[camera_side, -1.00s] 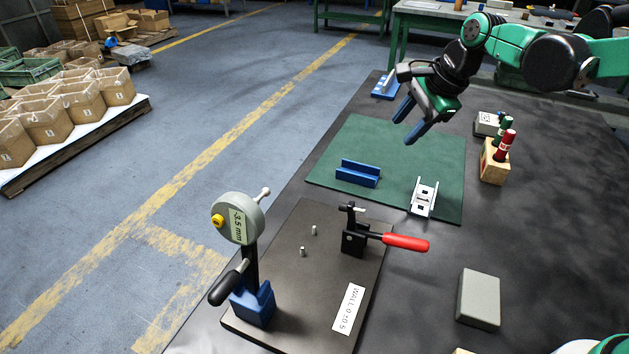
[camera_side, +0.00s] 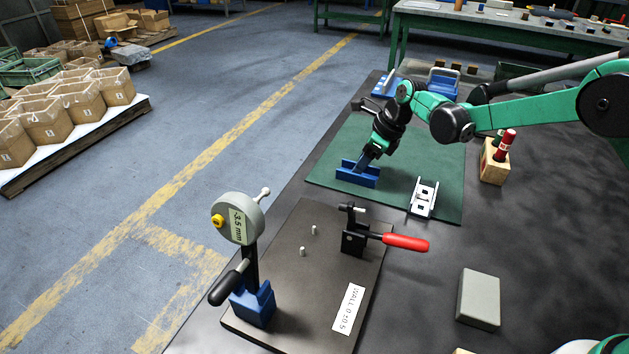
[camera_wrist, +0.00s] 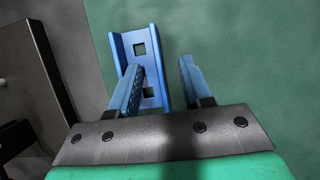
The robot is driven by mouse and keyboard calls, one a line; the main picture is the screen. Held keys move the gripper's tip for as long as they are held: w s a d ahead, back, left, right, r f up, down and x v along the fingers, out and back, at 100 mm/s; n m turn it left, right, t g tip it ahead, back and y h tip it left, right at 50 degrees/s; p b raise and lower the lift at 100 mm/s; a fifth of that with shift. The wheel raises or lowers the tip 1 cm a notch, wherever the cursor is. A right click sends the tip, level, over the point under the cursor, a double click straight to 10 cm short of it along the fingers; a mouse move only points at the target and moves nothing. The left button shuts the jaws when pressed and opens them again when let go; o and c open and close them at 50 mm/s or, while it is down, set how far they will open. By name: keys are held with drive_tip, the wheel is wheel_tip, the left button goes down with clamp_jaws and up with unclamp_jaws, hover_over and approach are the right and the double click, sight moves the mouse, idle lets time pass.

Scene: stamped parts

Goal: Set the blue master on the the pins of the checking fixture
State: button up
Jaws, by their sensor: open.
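The blue master (camera_side: 356,178) is a channel-shaped part lying on the green mat. In the wrist view the blue master (camera_wrist: 148,68) shows its square holes and raised side walls. My gripper (camera_side: 365,162) is down at the master. In the wrist view my gripper (camera_wrist: 160,66) is open, with the left finger over the channel and the right finger outside its right wall. Contact cannot be told. The checking fixture (camera_side: 335,275) is a dark plate with two short upright pins (camera_side: 302,251), both bare.
A dial gauge (camera_side: 238,218) stands at the fixture's left, and a clamp with a red handle (camera_side: 405,242) at its right. A silver channel part (camera_side: 423,198) lies on the green mat (camera_side: 425,165). A wooden block (camera_side: 492,168) holds plugs. A grey block (camera_side: 479,298) lies at right.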

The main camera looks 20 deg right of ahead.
drive_tip(key=shift+f, duration=0.1)
clamp_jaws()
idle(1.4)
